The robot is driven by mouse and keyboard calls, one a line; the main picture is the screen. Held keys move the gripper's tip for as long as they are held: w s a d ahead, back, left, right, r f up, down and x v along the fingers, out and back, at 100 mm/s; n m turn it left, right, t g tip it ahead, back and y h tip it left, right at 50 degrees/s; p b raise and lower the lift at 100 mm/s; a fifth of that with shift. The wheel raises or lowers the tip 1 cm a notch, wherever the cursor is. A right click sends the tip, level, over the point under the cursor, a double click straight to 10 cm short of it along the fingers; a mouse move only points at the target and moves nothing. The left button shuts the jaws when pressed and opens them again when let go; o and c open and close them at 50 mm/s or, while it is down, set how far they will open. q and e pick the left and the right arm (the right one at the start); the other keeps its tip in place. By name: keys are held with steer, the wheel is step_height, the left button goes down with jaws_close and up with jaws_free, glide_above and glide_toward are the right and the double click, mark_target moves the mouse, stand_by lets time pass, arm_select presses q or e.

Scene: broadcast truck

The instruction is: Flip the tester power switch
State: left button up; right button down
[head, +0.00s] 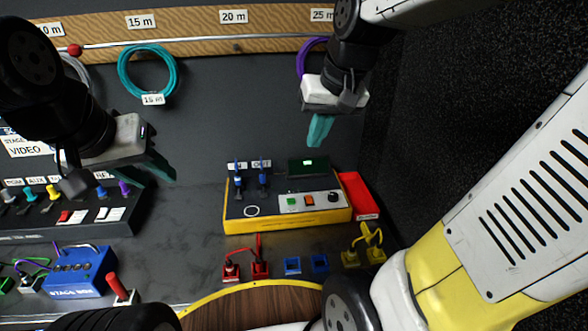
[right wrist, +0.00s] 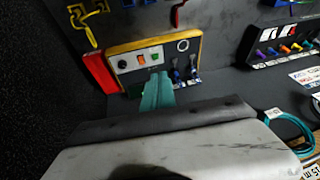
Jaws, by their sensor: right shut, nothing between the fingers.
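The tester (head: 240,222) is a yellow-edged box with a dark panel on the grey bench. Its light strip carries a green-marked control (head: 293,202), an orange one (head: 309,200) and a black knob (head: 333,197). Which one is the power switch I cannot tell. They also show, turned round, in the right wrist view (right wrist: 141,59). My right gripper (head: 318,132) has teal fingers, shut and empty, pointing down above and behind the tester's small lit display (head: 308,163). My left gripper (head: 157,166) hangs left of the tester; its finger gap is unclear.
A red tray (head: 359,196) adjoins the tester's right side. Blue plugs (head: 262,176) stand on its back left. Red connectors (head: 246,268) and yellow ones (head: 363,256) lie in front. A switch panel (head: 90,212) and blue stage box (head: 80,270) are left. Cable coils hang behind.

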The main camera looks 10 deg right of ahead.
steer(key=w+d+f+g, duration=0.2)
steer(key=w+f, duration=0.3)
steer(key=w, duration=0.4)
steer(key=g+h, duration=0.2)
glide_above(308, 195)
step_height(308, 195, down, 7)
steer(key=shift+f+m, duration=0.1)
steer(key=shift+m, duration=0.3)
steer(key=shift+f, duration=0.1)
step_height(308, 195, down, 14)
steer(key=shift+r, duration=0.1)
steer(key=shift+f, duration=0.2)
